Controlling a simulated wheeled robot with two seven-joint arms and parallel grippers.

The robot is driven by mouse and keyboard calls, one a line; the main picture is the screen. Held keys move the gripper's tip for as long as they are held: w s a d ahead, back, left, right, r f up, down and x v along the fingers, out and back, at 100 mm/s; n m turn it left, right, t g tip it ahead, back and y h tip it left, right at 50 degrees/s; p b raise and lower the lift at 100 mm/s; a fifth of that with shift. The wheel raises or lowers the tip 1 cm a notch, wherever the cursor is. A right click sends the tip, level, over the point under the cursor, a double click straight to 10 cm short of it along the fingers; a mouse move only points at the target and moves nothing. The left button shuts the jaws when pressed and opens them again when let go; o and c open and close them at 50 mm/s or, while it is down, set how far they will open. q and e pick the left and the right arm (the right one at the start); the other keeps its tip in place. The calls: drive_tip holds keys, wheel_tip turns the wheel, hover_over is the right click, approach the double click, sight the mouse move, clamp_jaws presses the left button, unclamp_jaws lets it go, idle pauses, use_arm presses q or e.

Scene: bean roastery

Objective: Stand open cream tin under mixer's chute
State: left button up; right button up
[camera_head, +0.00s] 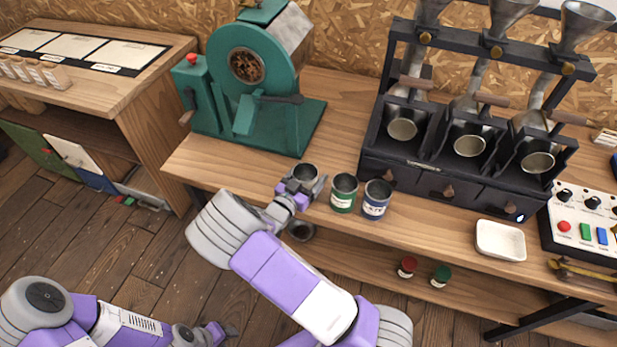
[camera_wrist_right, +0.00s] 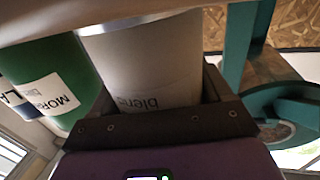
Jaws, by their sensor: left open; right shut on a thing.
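The open cream tin (camera_head: 305,173) is upright at the front of the bench, left of a green tin (camera_head: 343,193) and a blue tin (camera_head: 376,199). My right gripper (camera_head: 301,188) is shut on it from the front. In the right wrist view the cream tin (camera_wrist_right: 150,75) fills the space between the jaws, its label reading "blend". I cannot tell whether its base touches the bench. A teal machine (camera_head: 250,95), apparently the mixer, stands behind and left, with beans in its round drum and a spout below it. My left gripper (camera_head: 222,332) is open and empty, low at bottom left.
A black rack (camera_head: 378,150) with funnels and metal cups stands at the right. Bare bench wood lies between the tins and the teal machine. Red and green lidded jars stand on the lower shelf.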

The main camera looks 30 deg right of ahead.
drive_tip(key=shift+f, duration=0.15)
drive_tip(key=o, duration=1)
